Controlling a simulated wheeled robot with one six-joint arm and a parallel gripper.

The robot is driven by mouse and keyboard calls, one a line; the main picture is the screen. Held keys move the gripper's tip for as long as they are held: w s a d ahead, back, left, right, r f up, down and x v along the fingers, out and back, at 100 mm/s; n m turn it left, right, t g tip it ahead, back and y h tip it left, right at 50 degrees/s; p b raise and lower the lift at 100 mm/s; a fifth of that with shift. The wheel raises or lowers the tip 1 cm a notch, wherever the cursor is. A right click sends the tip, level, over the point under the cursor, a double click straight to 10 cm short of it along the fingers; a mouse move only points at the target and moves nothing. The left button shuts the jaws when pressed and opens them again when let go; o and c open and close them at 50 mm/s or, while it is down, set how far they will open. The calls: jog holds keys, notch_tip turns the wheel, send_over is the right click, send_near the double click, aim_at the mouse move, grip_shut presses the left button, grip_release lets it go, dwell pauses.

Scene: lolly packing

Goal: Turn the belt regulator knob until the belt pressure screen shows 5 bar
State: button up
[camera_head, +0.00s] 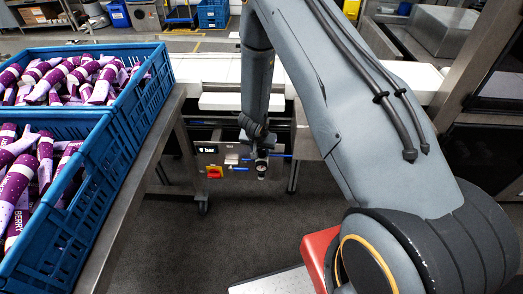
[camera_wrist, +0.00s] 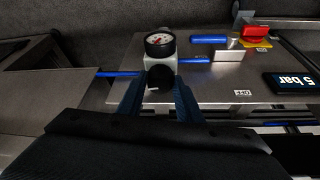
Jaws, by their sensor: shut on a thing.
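The belt regulator knob (camera_wrist: 160,78) is a black round knob below a white block with a round dial gauge (camera_wrist: 159,43). In the wrist view my gripper (camera_wrist: 160,92) has its two blue fingers on either side of the knob and is shut on it. The belt pressure screen (camera_wrist: 291,83) is dark with white text and reads 5 bar. In the head view the screen (camera_head: 207,150) is small, and my arm reaches down to the regulator, with the gauge (camera_head: 262,168) just below the gripper (camera_head: 262,152).
A red switch on a yellow plate (camera_wrist: 257,43) and a silver valve with a blue lever (camera_wrist: 209,39) sit on the metal panel beside the regulator. Blue hoses run nearby. Blue crates (camera_head: 135,112) of purple lolly packs stand on a table at the left.

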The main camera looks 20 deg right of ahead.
jog(key=o, duration=1)
jog(key=shift+r, duration=0.1)
jog(key=shift+b+v, duration=0.3)
jog(key=shift+v, duration=3.5)
jog(key=s+a+r+n+y, duration=0.2)
jog(key=s+r, duration=0.2)
jog(key=r, duration=0.4)
jog(key=s+a+r+n+y, duration=0.1)
jog(key=s+r, duration=0.3)
jog(key=r, duration=0.4)
jog(key=shift+s+d+r+n+g+h, duration=0.15)
jog(key=shift+s+d+r+n+g, duration=0.45)
jog(key=shift+s+r, duration=1.35)
jog(key=shift+s+d+r+n+g+h, duration=0.1)
jog(key=shift+s+d+r+n+g, duration=0.45)
jog(key=shift+s, duration=2.7)
jog(key=shift+s+d+r+n+g+h, duration=0.15)
jog(key=shift+s+d+r+n, duration=0.2)
jog(key=shift+s+d+r, duration=1.55)
